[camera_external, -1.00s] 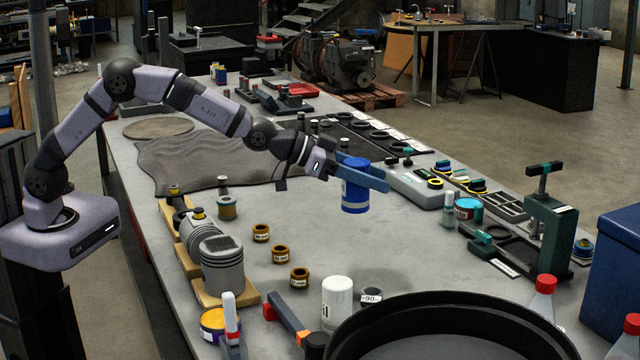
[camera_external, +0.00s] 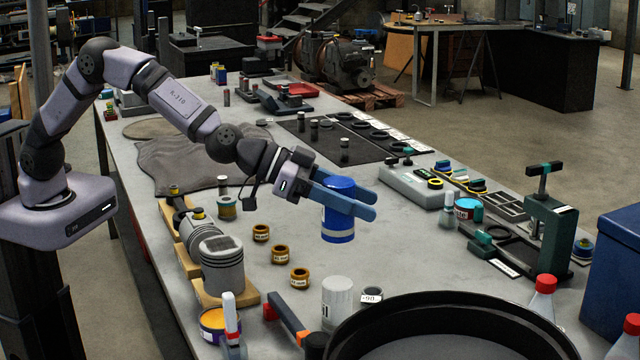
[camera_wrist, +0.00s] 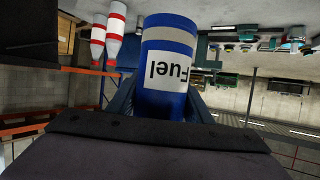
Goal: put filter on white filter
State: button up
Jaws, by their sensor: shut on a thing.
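The blue filter (camera_external: 339,212) is a blue cylinder with a white label. In the wrist view the filter (camera_wrist: 170,70) shows the word "Fuel" and a light band. My gripper (camera_external: 350,200) is shut on it, with one blue finger on each side. The filter looks upright and held above the table. The white filter (camera_external: 337,302) stands upright near the front of the table, below the blue filter in the picture and apart from it. Its lower part is partly hidden by the black pan's rim.
A large black pan (camera_external: 345,340) fills the front right. Several brown rings (camera_external: 280,252) and a piston (camera_external: 221,262) stand to the left. An orange-and-black hammer (camera_external: 288,318) lies left of the white filter. A small labelled black part (camera_external: 373,296) is right of it.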

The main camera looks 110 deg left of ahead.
jog(key=shift+r+m+h, duration=0.2)
jog(key=shift+m+h, duration=0.1)
notch_tip(320, 180, down, 10)
dwell(1.0)
jog(key=shift+w+f, duration=0.1)
jog(key=shift+f, duration=0.05)
jog(key=o, duration=1.3)
jog(key=shift+r, duration=0.2)
jog(key=shift+b+v, duration=2.05)
jog(key=shift+v, duration=4)
